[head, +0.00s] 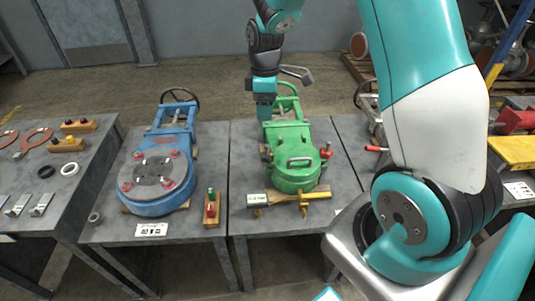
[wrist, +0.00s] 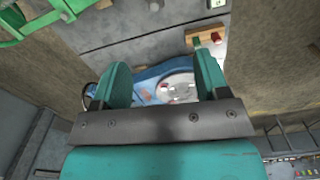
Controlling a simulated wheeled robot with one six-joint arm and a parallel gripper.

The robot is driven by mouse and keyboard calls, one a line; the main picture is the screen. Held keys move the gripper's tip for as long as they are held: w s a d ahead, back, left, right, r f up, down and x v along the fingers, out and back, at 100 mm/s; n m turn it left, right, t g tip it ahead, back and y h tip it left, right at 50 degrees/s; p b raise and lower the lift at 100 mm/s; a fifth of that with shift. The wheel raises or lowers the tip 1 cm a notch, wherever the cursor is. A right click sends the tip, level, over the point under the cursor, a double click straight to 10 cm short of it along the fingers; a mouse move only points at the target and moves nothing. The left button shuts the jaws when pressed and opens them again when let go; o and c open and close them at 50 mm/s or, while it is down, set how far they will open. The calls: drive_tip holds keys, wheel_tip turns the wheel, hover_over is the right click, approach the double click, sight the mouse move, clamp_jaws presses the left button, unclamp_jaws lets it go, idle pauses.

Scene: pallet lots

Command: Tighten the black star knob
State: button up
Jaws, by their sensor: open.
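I cannot make out a black star knob for certain in either view. My gripper (head: 264,107) hangs at the far side of the green valve body (head: 292,172), in front of part of it. In the wrist view my gripper (wrist: 161,72) has its two green fingers wide apart with nothing between them. Beyond the fingers lies the blue valve body (wrist: 152,82), well away from them. The head view shows the blue valve body (head: 160,175) on the table to the left, with red knobs or caps around its grey round cover (head: 157,171).
A wooden block (head: 211,222) with a red and a green piece stands between the valves. A yellow-handled tool (head: 318,195) lies before the green valve. The left table (head: 80,190) holds rings and small blocks. A dark handwheel (head: 180,91) rises behind the blue valve.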

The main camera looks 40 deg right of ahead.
sight(267, 149)
drive_tip(key=f, duration=1.8)
drive_tip(key=shift+w+d+f+p, duration=0.1)
drive_tip(key=shift+w+d+p, duration=0.05)
drive_tip(key=shift+d+p, duration=0.2)
drive_tip(key=shift+c, duration=0.2)
drive_tip(key=c, duration=0.9)
